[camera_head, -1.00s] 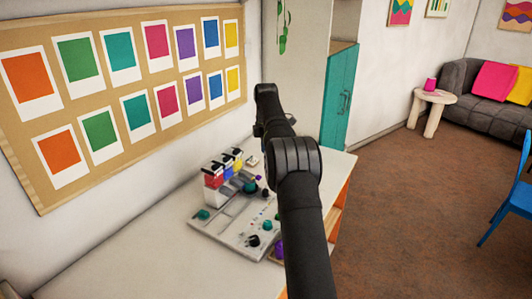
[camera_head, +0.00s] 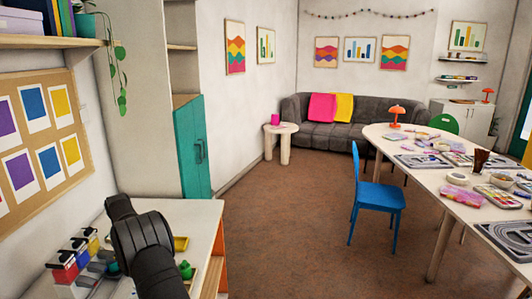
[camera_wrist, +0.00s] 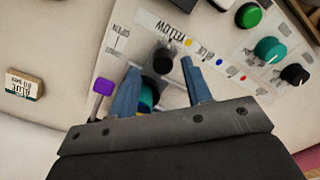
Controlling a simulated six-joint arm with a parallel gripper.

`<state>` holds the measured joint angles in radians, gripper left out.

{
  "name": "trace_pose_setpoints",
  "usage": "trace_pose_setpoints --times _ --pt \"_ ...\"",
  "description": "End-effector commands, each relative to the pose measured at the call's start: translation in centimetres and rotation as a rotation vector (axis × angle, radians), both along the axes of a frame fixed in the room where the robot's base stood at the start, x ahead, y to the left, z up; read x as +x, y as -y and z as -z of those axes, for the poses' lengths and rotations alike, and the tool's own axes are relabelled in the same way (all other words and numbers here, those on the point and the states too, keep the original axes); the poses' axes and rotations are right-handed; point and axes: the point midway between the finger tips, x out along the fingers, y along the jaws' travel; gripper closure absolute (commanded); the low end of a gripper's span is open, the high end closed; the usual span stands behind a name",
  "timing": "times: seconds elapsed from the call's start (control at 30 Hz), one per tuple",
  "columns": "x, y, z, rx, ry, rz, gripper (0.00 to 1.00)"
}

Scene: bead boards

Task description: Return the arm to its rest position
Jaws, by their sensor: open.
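My gripper (camera_wrist: 160,66) is open in the wrist view, its two blue-grey fingers spread over a pale control board (camera_wrist: 222,80). A black knob (camera_wrist: 163,61) shows between the fingertips, and a teal round part (camera_wrist: 147,97) shows between the fingers closer to the palm. I cannot tell whether the fingers touch either one. In the head view my arm (camera_head: 146,245) rises from the bottom edge at lower left. My gripper is hidden there behind the arm's dark links.
A purple knob (camera_wrist: 103,86) is left of the fingers. A green button (camera_wrist: 248,15) and teal knob (camera_wrist: 270,48) are to the right. A labelled block (camera_wrist: 25,84) lies at far left. A teal cabinet (camera_head: 192,150) stands beyond the arm. Open floor (camera_head: 290,230) lies to the right.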

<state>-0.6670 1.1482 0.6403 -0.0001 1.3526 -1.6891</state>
Motion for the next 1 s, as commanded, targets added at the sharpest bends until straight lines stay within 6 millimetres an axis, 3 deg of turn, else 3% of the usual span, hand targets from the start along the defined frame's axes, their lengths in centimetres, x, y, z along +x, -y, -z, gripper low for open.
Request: trace_pose_setpoints --times 0.23,0.67,0.87,1.0 --pt "0.0 0.0 2.5 0.000 0.000 0.000 0.55" --pt "-0.1 0.0 2.6 0.000 0.000 0.000 0.55" --pt "0.0 0.0 1.0 0.001 0.001 0.000 0.55" --pt "0.1 0.0 -1.5 0.002 0.004 0.000 0.55"
